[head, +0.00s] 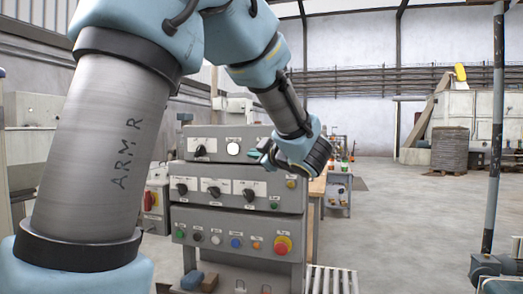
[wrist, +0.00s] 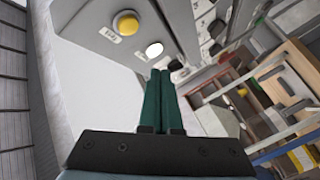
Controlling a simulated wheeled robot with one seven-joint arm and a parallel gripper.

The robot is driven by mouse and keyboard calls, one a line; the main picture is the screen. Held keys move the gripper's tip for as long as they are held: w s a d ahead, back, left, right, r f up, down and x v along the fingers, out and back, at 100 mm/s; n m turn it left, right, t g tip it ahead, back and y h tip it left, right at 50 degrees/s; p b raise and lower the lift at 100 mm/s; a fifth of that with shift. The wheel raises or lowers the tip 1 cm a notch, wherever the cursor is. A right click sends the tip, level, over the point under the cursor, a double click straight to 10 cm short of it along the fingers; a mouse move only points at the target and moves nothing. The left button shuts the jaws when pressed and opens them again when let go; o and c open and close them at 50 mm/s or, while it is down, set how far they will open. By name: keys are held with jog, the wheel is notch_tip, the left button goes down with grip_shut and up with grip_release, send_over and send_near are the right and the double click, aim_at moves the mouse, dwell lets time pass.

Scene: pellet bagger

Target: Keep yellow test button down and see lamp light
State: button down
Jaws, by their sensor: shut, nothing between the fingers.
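The yellow test button (wrist: 125,23) sits on the grey panel face in the wrist view, above a small label. Beside it on the same panel is a round white lamp (wrist: 154,49). The lamp (head: 233,148) also shows in the head view, on the top row; it looks bright white, but I cannot tell whether it is lit. My gripper (wrist: 160,73) is shut and empty, its green fingers together. The fingertips appear apart from the button. In the head view my gripper (head: 256,154) is in front of the top row's right end and hides the button there.
A roller conveyor (head: 331,280) is at lower right, and a wooden bench (head: 317,188) stands behind. The floor (head: 410,225) to the right is open up to a grey post (head: 495,130).

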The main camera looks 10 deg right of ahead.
jog(key=w+d+p, duration=0.1)
jog(key=w+d, duration=0.2)
jog(key=w, duration=0.2)
jog(key=shift+w, duration=0.25)
dwell(1.9)
jog(key=shift+w+d, duration=0.25)
jog(key=shift+w, duration=0.1)
jog(key=shift+w+d+p, duration=0.2)
jog(key=shift+w+p, duration=0.15)
jog(key=shift+w, duration=0.1)
dwell(0.7)
jog(key=shift+s, duration=0.15)
dwell(1.6)
jog(key=shift+s+a+b, duration=0.3)
jog(key=shift+s+a, duration=0.1)
jog(key=shift+s, duration=0.25)
jog(key=shift+s, duration=0.1)
jog(key=shift+s+a+b, duration=0.2)
jog(key=shift+s+a, duration=0.2)
jog(key=shift+s, duration=0.3)
jog(key=shift+s+a+b, duration=0.2)
jog(key=shift+s+a, duration=0.25)
jog(key=shift+s, duration=0.25)
jog(key=shift+s+a+b, duration=0.2)
jog(key=shift+s+a, duration=0.2)
jog(key=shift+s, duration=0.3)
